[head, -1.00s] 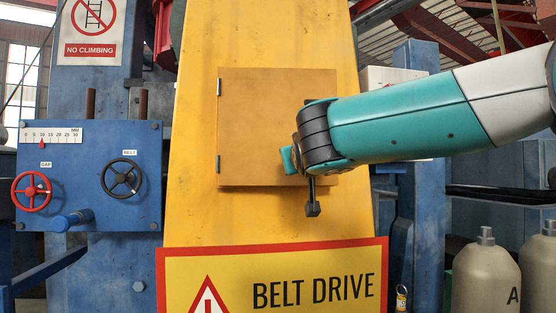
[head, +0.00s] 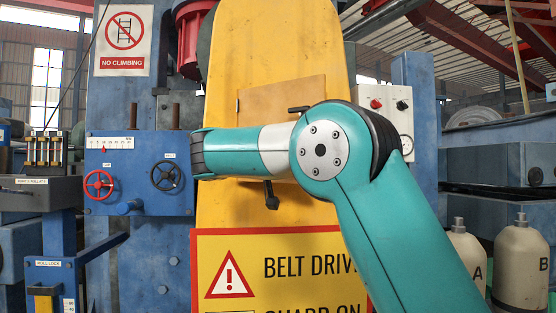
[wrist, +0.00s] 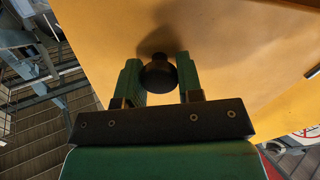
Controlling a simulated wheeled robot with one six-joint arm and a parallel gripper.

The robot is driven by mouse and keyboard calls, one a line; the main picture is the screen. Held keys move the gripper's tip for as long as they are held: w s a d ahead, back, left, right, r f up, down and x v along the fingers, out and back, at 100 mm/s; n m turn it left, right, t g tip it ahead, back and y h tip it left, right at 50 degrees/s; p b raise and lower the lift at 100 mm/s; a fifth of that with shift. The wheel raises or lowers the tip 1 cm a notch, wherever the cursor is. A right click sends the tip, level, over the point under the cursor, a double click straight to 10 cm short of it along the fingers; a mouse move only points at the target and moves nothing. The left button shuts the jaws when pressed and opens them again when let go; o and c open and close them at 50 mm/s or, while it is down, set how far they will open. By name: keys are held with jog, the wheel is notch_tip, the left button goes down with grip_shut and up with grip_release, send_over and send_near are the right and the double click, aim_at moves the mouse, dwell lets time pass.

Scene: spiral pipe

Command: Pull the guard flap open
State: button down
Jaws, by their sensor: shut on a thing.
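The guard flap (head: 282,100) is an ochre panel on the yellow guard (head: 275,40) in the head view. Its top edge slants up to the right, so it stands partly swung out from its left-hand hinge side. My arm covers its lower part. In the wrist view the flap's face (wrist: 230,50) fills most of the picture. A round black knob (wrist: 158,75) sticks out from it. My gripper (wrist: 158,76) has its two green fingers on either side of the knob, shut on it. In the head view my arm hides the fingers.
A blue panel with red handwheel (head: 99,185) and black handwheel (head: 167,176) stands left of the guard. A BELT DRIVE sign (head: 255,270) is below. A grey control box (head: 385,105) is at right. Floor (wrist: 45,140) shows left in the wrist view.

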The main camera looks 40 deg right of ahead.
dwell(0.4)
jog(key=c, duration=0.8)
grip_release()
jog(key=shift+a, duration=0.1)
